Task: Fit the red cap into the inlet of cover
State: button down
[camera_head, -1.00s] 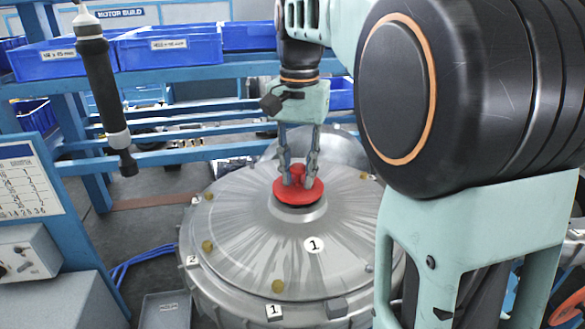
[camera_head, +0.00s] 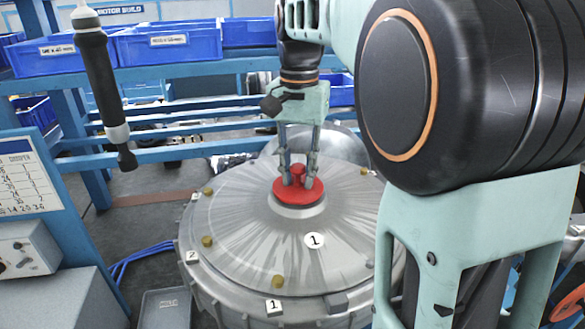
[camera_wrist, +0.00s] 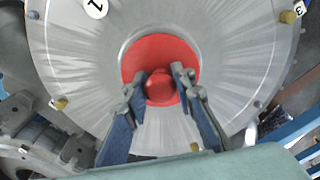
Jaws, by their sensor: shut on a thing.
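The red cap (camera_head: 298,196), a round disc with a knob on top, is at the raised inlet in the middle of the grey metal cover (camera_head: 250,235). My gripper (camera_head: 299,184) points down from above and is shut on the cap's knob. In the wrist view the cap (camera_wrist: 160,50) lies inside a pale ring on the cover (camera_wrist: 245,65), with my gripper's fingertips (camera_wrist: 160,83) on either side of the knob. The cap's disc hides the inlet opening, and I cannot tell how deep the cap sits.
A black hanging tool (camera_head: 100,85) is at the left. Blue bins (camera_head: 170,48) stand on the blue rack behind. A grey control box (camera_head: 22,250) is at the left edge. Several brass-coloured studs (camera_head: 207,241) and numbered tags ring the cover.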

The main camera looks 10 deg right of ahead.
jog(key=shift+f, duration=0.35)
dwell(0.5)
jog(key=c, duration=1.5)
grip_release()
jog(key=shift+c, duration=0.2)
notch_tip(320, 180, up, 12)
jog(key=shift+r, duration=0.1)
